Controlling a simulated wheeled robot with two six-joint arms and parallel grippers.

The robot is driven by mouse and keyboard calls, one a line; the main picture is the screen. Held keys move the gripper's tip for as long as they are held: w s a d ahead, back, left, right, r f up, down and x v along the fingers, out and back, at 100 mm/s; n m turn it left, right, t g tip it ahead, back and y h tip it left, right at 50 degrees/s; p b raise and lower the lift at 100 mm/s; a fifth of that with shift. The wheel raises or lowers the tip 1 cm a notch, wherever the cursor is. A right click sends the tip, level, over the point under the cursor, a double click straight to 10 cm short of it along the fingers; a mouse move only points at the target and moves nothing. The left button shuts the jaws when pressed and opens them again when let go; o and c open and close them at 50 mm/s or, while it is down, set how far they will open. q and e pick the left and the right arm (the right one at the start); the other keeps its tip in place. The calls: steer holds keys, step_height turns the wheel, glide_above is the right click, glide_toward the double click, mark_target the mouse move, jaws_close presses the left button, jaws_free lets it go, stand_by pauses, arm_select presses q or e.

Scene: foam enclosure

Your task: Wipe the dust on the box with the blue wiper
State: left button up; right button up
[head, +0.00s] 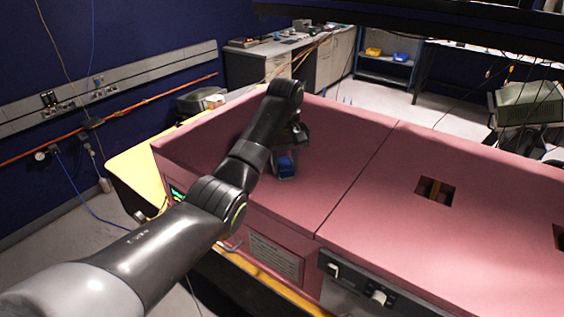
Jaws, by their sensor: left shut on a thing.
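The box (340,145) is a large dusty-pink block with a flat top, filling the middle and right of the head view. The blue wiper (286,167) is small and sits at the box top's left part, below my left gripper. My left gripper (291,150) is shut on the blue wiper; my own forearm and wrist partly cover it. I cannot tell whether the wiper touches the surface. No distinct dust patch can be made out; darker shading lies around the gripper. My right gripper is not in view.
The pink top has a seam (358,178) and a square recess (435,191) to the right. A yellow edge (137,166) runs along the left side. A panel with switches (355,285) is at the front. Benches (285,60) stand behind. The top right of the wiper is clear.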

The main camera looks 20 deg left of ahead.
mark_target(267, 166)
arm_select(q)
steer(key=shift+w+a, duration=0.6)
steer(key=shift+a, duration=1.1)
steer(key=shift+w+a, duration=0.6)
steer(key=shift+a, duration=1.05)
steer(key=shift+w+a, duration=0.6)
steer(key=shift+a, duration=1.1)
steer(key=shift+s+d+f, duration=0.1)
steer(key=shift+s+d, duration=0.15)
steer(key=shift+d, duration=0.5)
steer(key=shift+s+d, duration=0.3)
steer(key=shift+d, duration=0.45)
steer(key=shift+s+d+f, duration=0.1)
steer(key=shift+s+d, duration=0.15)
steer(key=shift+d, duration=0.5)
steer(key=shift+s+d+r, duration=0.1)
steer(key=shift+s+d, duration=0.25)
steer(key=shift+d, duration=0.6)
steer(key=shift+s+d+r, duration=0.1)
steer(key=shift+s+d, duration=0.2)
steer(key=shift+d, duration=0.7)
steer(key=shift+s+d, duration=0.35)
steer(key=shift+d, duration=0.6)
steer(key=shift+a, duration=0.1)
